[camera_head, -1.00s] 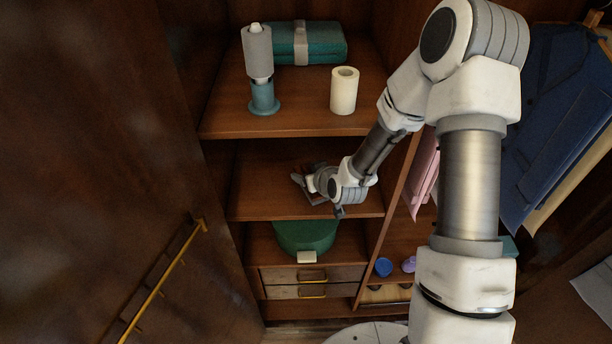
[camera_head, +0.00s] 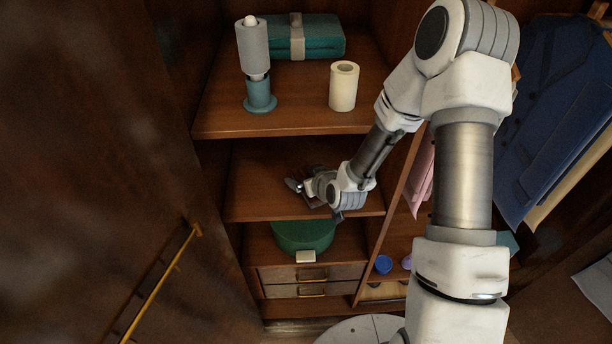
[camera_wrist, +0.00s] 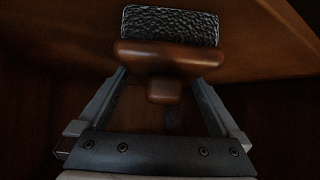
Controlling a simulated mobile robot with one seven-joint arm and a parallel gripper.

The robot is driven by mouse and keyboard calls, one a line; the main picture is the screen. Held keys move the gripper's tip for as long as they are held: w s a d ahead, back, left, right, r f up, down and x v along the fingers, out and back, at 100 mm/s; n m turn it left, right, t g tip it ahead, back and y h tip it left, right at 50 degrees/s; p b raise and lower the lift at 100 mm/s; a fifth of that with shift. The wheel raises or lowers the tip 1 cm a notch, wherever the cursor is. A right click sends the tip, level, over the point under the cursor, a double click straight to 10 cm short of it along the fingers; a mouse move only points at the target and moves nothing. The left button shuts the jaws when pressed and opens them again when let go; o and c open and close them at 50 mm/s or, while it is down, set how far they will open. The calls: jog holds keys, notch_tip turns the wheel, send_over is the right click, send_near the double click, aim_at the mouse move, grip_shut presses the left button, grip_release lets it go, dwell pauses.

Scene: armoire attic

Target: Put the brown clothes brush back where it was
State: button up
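The brown clothes brush (camera_wrist: 170,55) is large in the wrist view, with a polished wooden body, a stubby handle pointing towards the camera and black bristles at the top of the picture. My gripper (camera_wrist: 163,80) has its two fingers spread to either side of the handle, with visible gaps beside it. The brush body hides the fingertips, so I cannot tell whether they press on it. In the head view my gripper (camera_head: 302,190) is inside the middle shelf compartment, low over the shelf board (camera_head: 257,185). The brush is not clearly visible there.
The upper shelf holds a blue-based lint roller (camera_head: 253,60), a white roll (camera_head: 343,87) and folded teal cloth (camera_head: 325,43). A green case (camera_head: 303,236) sits below, above two drawers (camera_head: 312,281). A divider stands right of my gripper; clothes (camera_head: 550,110) hang beyond it.

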jog(key=v, duration=0.9)
jog(key=shift+s+r+p, duration=0.15)
jog(key=shift+r+p, duration=0.2)
jog(key=shift+r, duration=0.1)
jog(key=shift+s+d+r+p, duration=0.1)
jog(key=shift+r+p, duration=0.1)
jog(key=shift+p, duration=1)
jog(key=p+v, duration=0.2)
jog(key=p, duration=0.3)
jog(key=shift+f, duration=0.2)
jog(key=shift+s, duration=0.1)
